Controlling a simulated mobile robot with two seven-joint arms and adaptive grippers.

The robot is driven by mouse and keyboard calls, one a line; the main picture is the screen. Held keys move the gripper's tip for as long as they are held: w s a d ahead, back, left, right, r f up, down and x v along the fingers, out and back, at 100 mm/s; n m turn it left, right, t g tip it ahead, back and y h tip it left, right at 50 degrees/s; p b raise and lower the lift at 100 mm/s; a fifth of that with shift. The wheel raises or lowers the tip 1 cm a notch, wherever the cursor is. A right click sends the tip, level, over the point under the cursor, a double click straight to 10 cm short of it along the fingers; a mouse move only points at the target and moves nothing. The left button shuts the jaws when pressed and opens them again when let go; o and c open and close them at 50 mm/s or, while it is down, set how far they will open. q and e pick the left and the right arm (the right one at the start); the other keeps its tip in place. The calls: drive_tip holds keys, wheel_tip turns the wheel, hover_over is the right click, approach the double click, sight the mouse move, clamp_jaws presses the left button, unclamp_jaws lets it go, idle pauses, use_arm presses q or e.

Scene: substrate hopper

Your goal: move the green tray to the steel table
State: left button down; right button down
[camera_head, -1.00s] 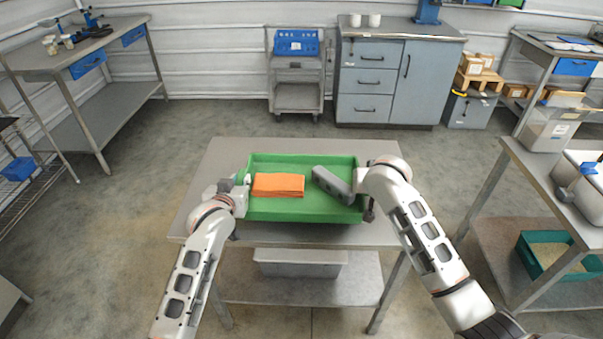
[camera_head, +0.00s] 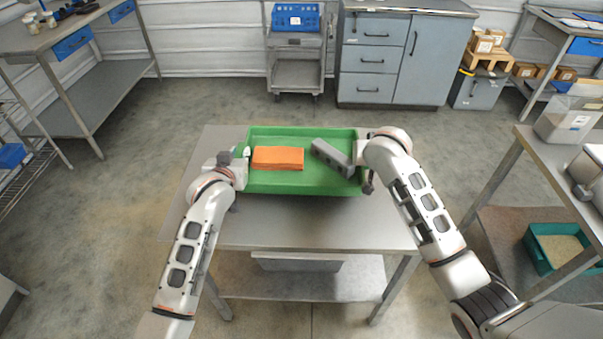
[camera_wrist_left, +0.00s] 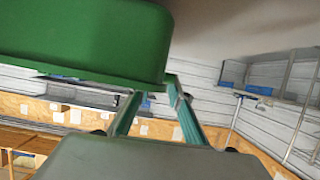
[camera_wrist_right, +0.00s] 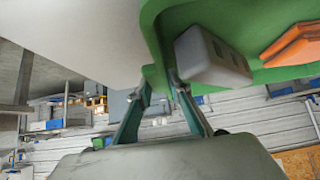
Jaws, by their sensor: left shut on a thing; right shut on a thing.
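The green tray (camera_head: 305,187) is over the far half of a grey steel-topped table (camera_head: 310,230) in the head view. The tray looks level. I cannot tell whether its bottom touches the tabletop.
Another table (camera_head: 550,160) stands at the right with a teal bin (camera_head: 530,255) on its lower shelf. A workbench (camera_head: 60,38) is at the far left. A cabinet (camera_head: 375,60) and a cart (camera_head: 297,68) stand at the back wall. The tabletop's front strip is bare.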

use_arm(q)
drive_tip(key=shift+d, duration=0.15)
use_arm(e)
drive_tip(key=shift+a, duration=0.15)
